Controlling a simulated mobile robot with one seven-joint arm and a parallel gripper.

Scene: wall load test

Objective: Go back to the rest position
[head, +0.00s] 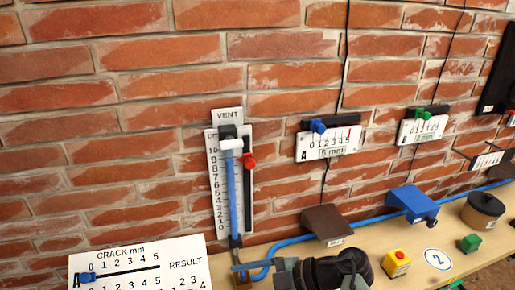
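My gripper (247,272) shows at the bottom edge, left of the dark rounded links of my arm. It points left, close to the foot of the vent gauge (218,185). Its fingertips are small and partly confused with the tube and fittings there, so I cannot tell whether it is open or shut, or whether it touches anything. The vent gauge is an upright scale on the brick wall with a blue column, a white piece near the top and a red slider (249,161).
A crack board (150,265) stands lower left. Two small gauges (328,144) (423,129) hang on the wall.

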